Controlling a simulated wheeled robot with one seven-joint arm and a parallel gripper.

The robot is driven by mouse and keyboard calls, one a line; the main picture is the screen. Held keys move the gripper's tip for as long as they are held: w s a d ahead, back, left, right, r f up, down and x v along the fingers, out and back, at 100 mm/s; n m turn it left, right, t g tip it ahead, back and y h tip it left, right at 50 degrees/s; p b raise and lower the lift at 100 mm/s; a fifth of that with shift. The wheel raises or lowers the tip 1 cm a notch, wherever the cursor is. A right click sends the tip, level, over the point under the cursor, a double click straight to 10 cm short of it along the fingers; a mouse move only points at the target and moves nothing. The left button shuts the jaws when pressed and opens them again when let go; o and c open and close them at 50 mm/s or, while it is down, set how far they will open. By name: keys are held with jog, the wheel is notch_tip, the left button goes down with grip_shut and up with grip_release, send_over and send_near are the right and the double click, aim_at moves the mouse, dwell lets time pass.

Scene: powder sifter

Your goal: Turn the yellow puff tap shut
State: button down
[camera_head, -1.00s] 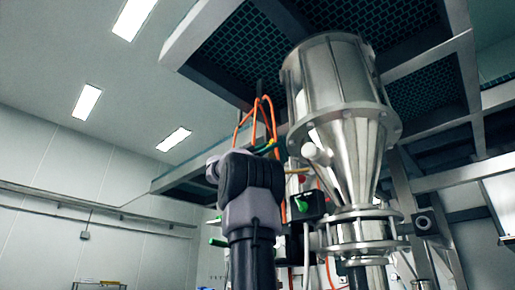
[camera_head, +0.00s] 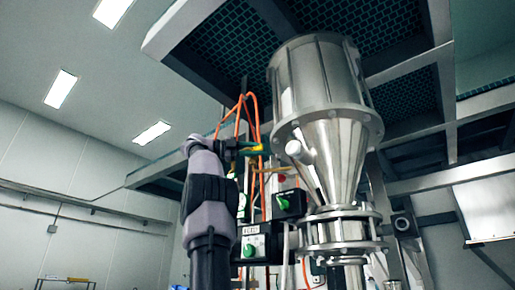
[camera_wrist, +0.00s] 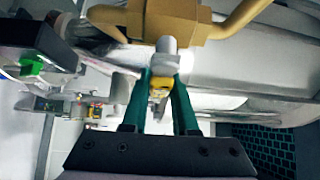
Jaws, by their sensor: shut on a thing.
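The yellow puff tap (camera_head: 260,148) is a small yellow handle left of the steel hopper in the head view. In the wrist view, its yellow part (camera_wrist: 158,84) sits between my fingers, below a grey stem and a brass-coloured valve body (camera_wrist: 165,20). My gripper (camera_wrist: 161,78) has two teal fingers closed on the yellow handle, which they partly hide. In the head view my gripper (camera_head: 246,148) reaches the tap from the left. The handle's exact turn angle is hard to tell.
The steel hopper (camera_head: 330,150) stands close on the right. Black boxes with green knobs, one upper (camera_head: 290,204) and one lower (camera_head: 255,248), sit below the tap. Orange hoses (camera_head: 254,110) hang behind it. Open room lies to the left.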

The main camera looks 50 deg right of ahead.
jog(key=shift+f, duration=0.25)
jog(key=shift+m+t+y, duration=0.3)
jog(key=c, duration=0.7)
grip_release()
jog(key=v, duration=0.7)
jog(key=shift+w+a+f, duration=0.1)
jog(key=shift+w, duration=0.1)
